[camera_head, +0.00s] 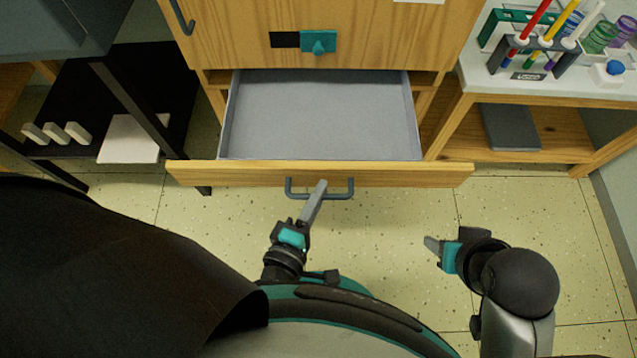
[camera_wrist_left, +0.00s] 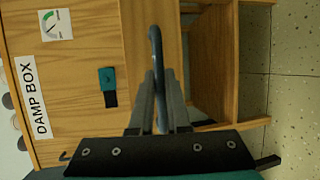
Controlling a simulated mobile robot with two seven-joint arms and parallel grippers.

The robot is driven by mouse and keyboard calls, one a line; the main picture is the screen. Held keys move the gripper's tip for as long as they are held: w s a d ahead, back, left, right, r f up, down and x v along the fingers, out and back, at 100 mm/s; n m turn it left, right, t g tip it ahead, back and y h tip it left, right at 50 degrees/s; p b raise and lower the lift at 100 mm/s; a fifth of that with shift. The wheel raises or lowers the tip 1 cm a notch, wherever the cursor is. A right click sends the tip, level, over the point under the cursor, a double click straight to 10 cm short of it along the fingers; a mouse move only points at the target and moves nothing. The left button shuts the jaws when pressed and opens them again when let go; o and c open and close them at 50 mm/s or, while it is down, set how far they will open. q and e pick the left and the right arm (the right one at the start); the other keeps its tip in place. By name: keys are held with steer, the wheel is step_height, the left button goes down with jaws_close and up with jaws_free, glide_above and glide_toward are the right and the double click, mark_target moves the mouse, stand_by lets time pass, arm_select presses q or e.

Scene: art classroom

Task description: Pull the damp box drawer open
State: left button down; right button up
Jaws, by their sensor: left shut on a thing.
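The damp box (camera_head: 350,25) is a wooden cabinet, and its "DAMP BOX" label shows in the left wrist view (camera_wrist_left: 32,95). Its drawer (camera_head: 320,115) stands pulled out, with an empty grey inside and a wooden front (camera_head: 400,175). The drawer's dark bar handle (camera_head: 336,195) is on the front, and the handle also shows in the left wrist view (camera_wrist_left: 156,50). My left gripper (camera_head: 319,188) is shut on the handle; its fingers lie either side of the bar in the left wrist view. My right gripper (camera_head: 432,243) is off to the right, apart from the drawer; its finger gap cannot be made out.
A teal latch (camera_head: 318,42) sits on the cabinet above the drawer. A shelf unit with a tool rack (camera_head: 535,55) stands at right. A dark shelf (camera_head: 110,90) with pale blocks is at left. Speckled floor (camera_head: 390,220) in front of the drawer is clear.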

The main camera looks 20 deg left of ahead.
arm_select(q)
steer(key=c, duration=1.2)
jaws_free()
steer(key=shift+o, duration=0.2)
